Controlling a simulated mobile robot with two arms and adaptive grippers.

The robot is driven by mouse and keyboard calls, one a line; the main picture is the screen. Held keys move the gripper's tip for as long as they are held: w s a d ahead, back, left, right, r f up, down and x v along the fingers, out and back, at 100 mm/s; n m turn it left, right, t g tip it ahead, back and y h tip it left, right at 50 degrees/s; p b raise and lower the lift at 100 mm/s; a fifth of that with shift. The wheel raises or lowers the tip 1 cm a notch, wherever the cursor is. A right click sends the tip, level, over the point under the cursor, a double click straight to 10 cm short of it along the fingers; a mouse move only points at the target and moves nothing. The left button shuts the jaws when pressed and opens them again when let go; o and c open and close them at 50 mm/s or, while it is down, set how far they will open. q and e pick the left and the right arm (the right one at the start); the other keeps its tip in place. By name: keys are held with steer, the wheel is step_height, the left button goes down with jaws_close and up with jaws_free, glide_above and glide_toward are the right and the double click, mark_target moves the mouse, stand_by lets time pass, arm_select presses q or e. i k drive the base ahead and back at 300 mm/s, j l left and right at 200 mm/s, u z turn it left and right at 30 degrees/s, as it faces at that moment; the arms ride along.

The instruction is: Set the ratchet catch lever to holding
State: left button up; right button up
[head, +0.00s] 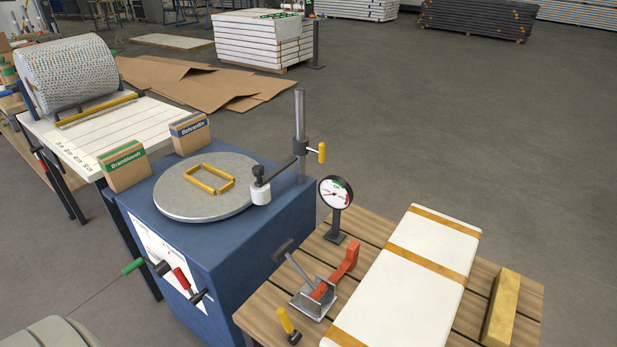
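On the wooden slatted pallet (262,316) stands a grey metal bracket device (313,298) with an orange-red arm (345,265) slanting up to the right and a thin grey lever (299,268) slanting up to the left, ending in a dark grip. A short lever with a yellow handle (285,320) and black base stands in front of it. I cannot tell for sure which of these is the ratchet catch lever, or how its catch is set. Neither of my grippers is in view.
A blue machine (235,275) carries a round grey turntable (205,186), two cartons and a post; red and green handles (182,279) stick out of its front. A dial gauge (335,193) and a long white strapped package (410,275) stand right.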

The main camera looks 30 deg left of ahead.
mark_target(295, 335)
steer(key=u, duration=1.15)
